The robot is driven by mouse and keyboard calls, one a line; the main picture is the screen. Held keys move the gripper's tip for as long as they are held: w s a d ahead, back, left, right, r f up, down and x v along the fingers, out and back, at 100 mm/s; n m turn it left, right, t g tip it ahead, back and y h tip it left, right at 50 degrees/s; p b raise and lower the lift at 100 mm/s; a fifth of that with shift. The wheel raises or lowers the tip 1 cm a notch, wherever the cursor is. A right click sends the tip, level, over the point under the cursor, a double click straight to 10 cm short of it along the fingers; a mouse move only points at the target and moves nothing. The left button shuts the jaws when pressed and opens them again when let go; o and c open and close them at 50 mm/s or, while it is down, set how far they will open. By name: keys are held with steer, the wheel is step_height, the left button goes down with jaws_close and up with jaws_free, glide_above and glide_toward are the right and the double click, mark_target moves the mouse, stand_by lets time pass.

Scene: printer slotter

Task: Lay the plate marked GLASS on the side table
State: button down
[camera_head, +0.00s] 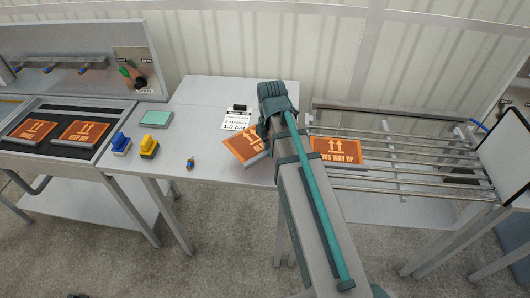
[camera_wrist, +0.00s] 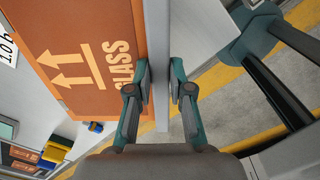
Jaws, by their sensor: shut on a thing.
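The orange plate marked GLASS (camera_wrist: 75,55), with two white arrows and a grey edge, fills the upper left of the wrist view. My gripper (camera_wrist: 160,88) is shut on its grey edge, one finger on each side. In the head view this plate (camera_head: 243,147) shows at the right end of the side table (camera_head: 215,90), partly hidden behind my arm, its lettering mostly covered. My fingers are hidden there. It lies over the table top at an angle; I cannot tell whether it touches the table.
Another orange plate (camera_head: 337,150) lies on the rail rack (camera_head: 410,160). Two more lie in the left tray (camera_head: 55,112).

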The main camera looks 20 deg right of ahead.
mark_target(266, 161)
steer(key=w+f, duration=0.1)
steer(key=f, duration=0.1)
steer(key=w+f+p, duration=0.1)
steer(key=w, duration=0.1)
steer(key=shift+w+a+f, duration=0.1)
steer(key=shift+a+f, duration=0.25)
steer(key=shift+f+p, duration=0.75)
steer(key=shift+f, duration=0.85)
steer(key=shift+f, duration=0.2)
steer(key=c, duration=1.1)
jaws_free()
steer(key=shift+r, duration=0.1)
steer(key=shift+o, duration=0.2)
steer(key=shift+r, duration=0.2)
step_height(266, 161, up, 12)
steer(key=b, duration=0.3)
steer(key=shift+f, duration=0.1)
